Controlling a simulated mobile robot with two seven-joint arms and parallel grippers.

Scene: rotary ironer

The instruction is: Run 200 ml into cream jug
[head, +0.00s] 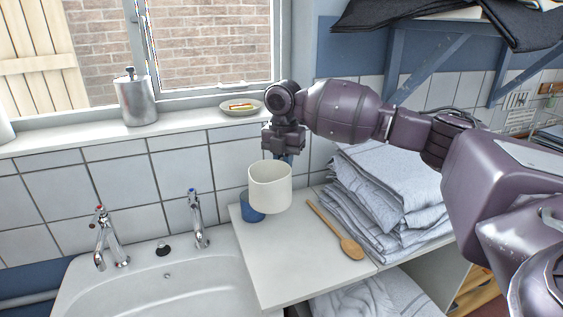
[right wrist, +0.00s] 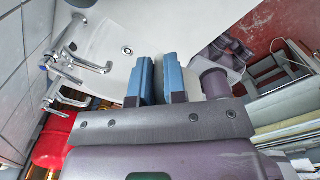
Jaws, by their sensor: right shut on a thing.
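A cream-coloured jug (head: 270,188) is upright at the right of the sink, over the white worktop. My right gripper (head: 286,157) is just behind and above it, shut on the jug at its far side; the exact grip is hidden. A tap with a red mark (head: 104,240) and a tap with a blue mark (head: 198,218) stand at the back of the white sink (head: 195,278). No running water shows. My left gripper is out of view.
A blue cup (head: 250,209) stands partly behind the jug. A wooden spoon (head: 340,235) and folded cloths (head: 380,190) lie right of it. The sill holds a metal dispenser (head: 136,100) and a small dish (head: 240,109). The sink bowl is clear.

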